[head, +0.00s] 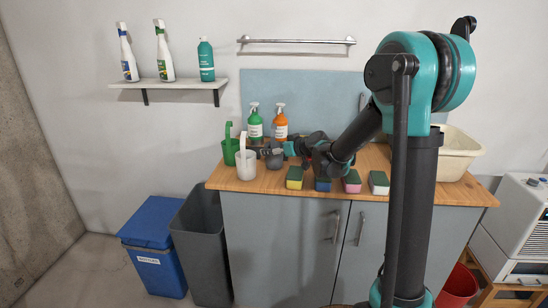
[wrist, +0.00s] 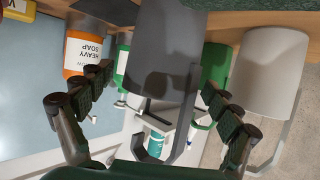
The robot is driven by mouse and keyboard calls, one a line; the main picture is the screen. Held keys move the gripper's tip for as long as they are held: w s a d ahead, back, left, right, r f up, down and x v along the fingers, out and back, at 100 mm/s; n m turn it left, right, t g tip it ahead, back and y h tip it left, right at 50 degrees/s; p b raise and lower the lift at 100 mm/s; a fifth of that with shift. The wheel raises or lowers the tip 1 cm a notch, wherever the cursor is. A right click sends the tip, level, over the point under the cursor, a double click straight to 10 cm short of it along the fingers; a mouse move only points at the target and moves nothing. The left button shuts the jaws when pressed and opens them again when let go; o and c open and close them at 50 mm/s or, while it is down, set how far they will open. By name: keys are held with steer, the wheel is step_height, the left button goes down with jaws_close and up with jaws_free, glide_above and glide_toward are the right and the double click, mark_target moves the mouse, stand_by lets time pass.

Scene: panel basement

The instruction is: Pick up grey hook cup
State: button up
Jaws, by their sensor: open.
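The grey hook cup (head: 274,160) stands on the wooden counter in the head view, partly hidden by my gripper. In the wrist view the dark grey cup (wrist: 165,45) fills the middle, shown upside down, with its curved hook toward the bottom of the picture. My gripper (wrist: 155,85) is open, with one finger on either side of the cup in that view. I see no clear contact with the cup. In the head view my gripper (head: 289,149) is at the right of the cup, at about counter height.
A white hook cup (head: 246,167) stands close beside the grey one, with a green hook cup (head: 230,153) behind. Green (head: 255,126) and orange (head: 280,125) spray bottles stand behind. Several sponges (head: 294,178) line the front edge. A basin (head: 455,155) is at right.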

steer(key=shift+w+a+f, duration=0.2)
steer(key=shift+w+a, duration=0.05)
steer(key=c, duration=1.3)
steer(key=shift+r, duration=0.15)
